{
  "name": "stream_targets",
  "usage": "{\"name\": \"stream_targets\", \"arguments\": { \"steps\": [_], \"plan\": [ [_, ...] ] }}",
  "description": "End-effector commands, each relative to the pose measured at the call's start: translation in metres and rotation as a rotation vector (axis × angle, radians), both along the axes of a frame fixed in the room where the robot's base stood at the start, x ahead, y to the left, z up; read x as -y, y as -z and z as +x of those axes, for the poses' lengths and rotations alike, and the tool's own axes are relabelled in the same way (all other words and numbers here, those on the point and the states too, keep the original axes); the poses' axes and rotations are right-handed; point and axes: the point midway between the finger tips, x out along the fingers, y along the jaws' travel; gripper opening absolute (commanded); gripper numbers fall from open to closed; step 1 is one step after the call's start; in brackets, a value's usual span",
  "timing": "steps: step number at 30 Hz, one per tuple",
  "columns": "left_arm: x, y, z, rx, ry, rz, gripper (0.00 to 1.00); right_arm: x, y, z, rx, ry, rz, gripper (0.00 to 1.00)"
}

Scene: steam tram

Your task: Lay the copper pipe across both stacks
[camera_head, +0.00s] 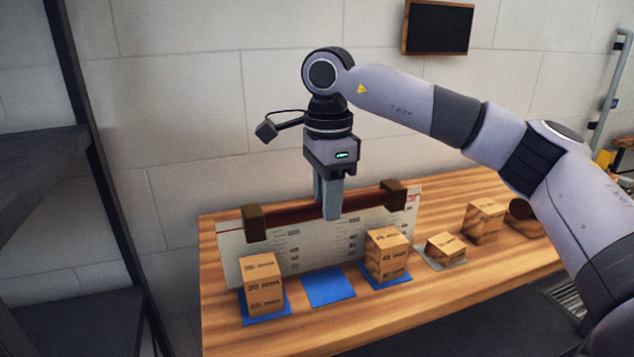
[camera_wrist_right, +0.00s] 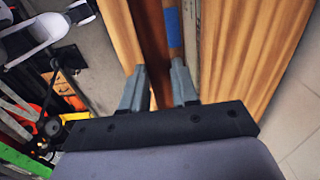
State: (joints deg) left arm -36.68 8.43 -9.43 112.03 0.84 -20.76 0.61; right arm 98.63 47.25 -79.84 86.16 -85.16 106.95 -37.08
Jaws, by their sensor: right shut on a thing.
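The copper pipe (camera_head: 300,215), a dark red-brown bar with square brown blocks at its ends, is held level in the head view. My right gripper (camera_head: 331,207) points down and is shut on the pipe near its middle. The pipe also shows between the fingers in the right wrist view (camera_wrist_right: 151,38). The left stack (camera_head: 262,287) and right stack (camera_head: 388,256) are cardboard boxes standing on blue mats. The pipe appears above and behind both stacks, apart from them. My left gripper is not in view.
A bare blue mat (camera_head: 328,288) lies between the stacks. A white board with scale marks (camera_head: 300,252) stands behind. A low box (camera_head: 445,247), another box (camera_head: 485,222) and a round brown thing (camera_head: 523,213) are to the right on the wooden bench (camera_head: 225,335). Dark shelving (camera_head: 60,180) stands left.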

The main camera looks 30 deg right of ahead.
Motion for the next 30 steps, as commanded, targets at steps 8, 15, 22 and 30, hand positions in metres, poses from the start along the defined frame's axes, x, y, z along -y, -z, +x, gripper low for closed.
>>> {"name": "stream_targets", "arguments": {
  "steps": [8,15,22,30],
  "plan": [
    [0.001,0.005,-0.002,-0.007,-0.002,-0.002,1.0,0.004,0.002,-0.001,0.003,0.014,0.003,0.0],
    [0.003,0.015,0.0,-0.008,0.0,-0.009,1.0,0.004,0.018,-0.001,0.003,0.014,0.004,0.0],
    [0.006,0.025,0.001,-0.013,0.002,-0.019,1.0,0.003,0.036,-0.001,0.003,0.014,0.005,0.0],
    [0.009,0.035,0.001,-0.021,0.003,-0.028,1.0,0.003,0.055,-0.001,0.003,0.014,0.004,0.0]
  ]
}}
